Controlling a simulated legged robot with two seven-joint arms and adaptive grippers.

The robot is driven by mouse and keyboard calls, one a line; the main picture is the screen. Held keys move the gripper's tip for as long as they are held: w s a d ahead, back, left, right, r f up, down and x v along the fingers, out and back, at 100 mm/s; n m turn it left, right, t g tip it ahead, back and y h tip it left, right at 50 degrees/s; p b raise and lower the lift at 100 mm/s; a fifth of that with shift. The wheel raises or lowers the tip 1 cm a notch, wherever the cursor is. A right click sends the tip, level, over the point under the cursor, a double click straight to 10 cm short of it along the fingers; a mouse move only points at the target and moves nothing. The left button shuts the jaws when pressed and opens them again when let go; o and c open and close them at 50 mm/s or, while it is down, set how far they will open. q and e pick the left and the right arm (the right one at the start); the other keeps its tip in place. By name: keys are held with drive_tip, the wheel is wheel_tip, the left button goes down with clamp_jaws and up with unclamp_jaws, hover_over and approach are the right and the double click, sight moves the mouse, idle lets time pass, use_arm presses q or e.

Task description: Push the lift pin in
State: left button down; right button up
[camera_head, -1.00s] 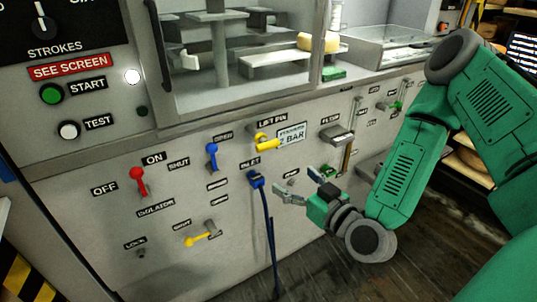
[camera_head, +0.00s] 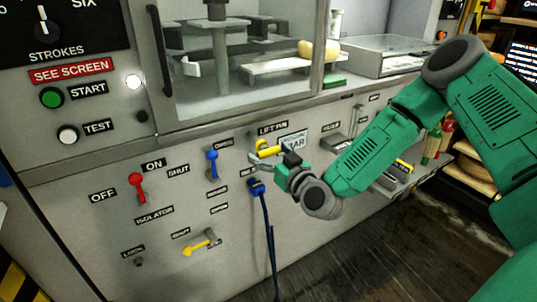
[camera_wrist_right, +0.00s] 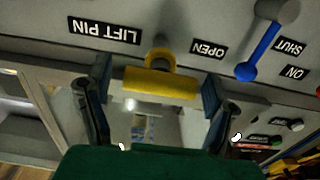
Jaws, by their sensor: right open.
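The lift pin (camera_head: 268,149) is a yellow handle on the grey machine front, below the LIFT PIN label (camera_head: 272,129). My right gripper (camera_head: 257,157) is at the pin, partly covering it in the head view. In the right wrist view the yellow crossbar (camera_wrist_right: 160,83) lies between the two open fingers (camera_wrist_right: 157,92), one near each end. I cannot tell whether either finger touches it. A yellow ring and a grey shaft show behind the bar. My left gripper is not in view.
A blue lever (camera_head: 212,163) is left of the pin, and a blue plug with its hose (camera_head: 266,225) hangs below. A red isolator lever (camera_head: 138,185) and a yellow lever (camera_head: 197,246) are farther left. A glass-fronted chamber (camera_head: 240,90) is above.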

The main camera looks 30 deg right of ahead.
sight(257, 138)
drive_tip(key=shift+w, duration=0.15)
drive_tip(key=shift+c, duration=0.4)
drive_tip(key=c, duration=1.7)
drive_tip(key=shift+o, duration=0.2)
drive_tip(key=w+b, duration=0.1)
drive_tip(key=w, duration=0.5)
drive_tip(key=shift+d, duration=0.15)
drive_tip(key=shift+w+r, duration=0.15)
